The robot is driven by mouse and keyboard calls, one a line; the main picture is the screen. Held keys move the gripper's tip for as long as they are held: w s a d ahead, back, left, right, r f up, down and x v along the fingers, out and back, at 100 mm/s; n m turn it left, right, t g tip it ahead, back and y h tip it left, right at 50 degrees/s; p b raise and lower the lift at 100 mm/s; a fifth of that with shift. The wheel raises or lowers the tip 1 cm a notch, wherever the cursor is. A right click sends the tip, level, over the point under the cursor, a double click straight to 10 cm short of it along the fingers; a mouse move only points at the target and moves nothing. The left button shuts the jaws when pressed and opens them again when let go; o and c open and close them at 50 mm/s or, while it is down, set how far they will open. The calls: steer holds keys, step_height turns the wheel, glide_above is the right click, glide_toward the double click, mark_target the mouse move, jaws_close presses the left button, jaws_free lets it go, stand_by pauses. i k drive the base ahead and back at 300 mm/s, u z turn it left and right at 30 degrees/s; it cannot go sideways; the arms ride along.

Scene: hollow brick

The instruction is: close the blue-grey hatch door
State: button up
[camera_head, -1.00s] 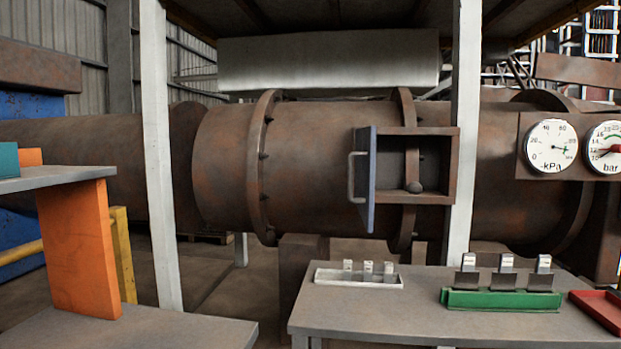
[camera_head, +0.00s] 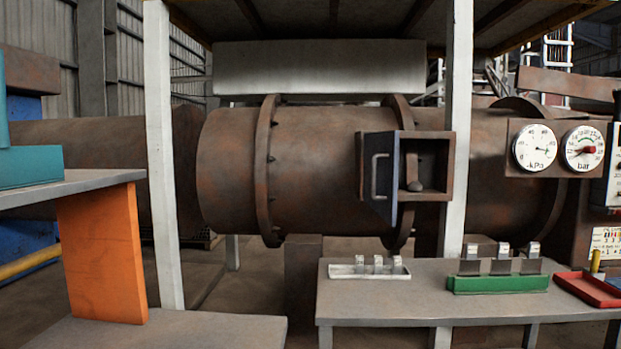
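The blue-grey hatch door (camera_head: 380,176) is in the head view, right of the middle. It stands open, swung out from the left side of a rusty box-shaped hatch frame (camera_head: 447,165) on the large pipe. A grey bar handle (camera_head: 376,177) is on its outer face. The frame's opening shows, with a dark rounded lump at its bottom. My gripper is not in view, so its state and its place relative to the door are hidden.
A grey table (camera_head: 470,297) stands in front, bearing a white tray (camera_head: 345,272), a green holder (camera_head: 498,284) and a red tray (camera_head: 590,290). White posts (camera_head: 457,120) flank the pipe. An orange panel (camera_head: 103,255) supports a grey shelf at left. Gauges (camera_head: 535,147) hang right.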

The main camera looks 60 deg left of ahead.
mark_target(380, 149)
steer(key=u, duration=1.85)
steer(key=i, duration=0.5)
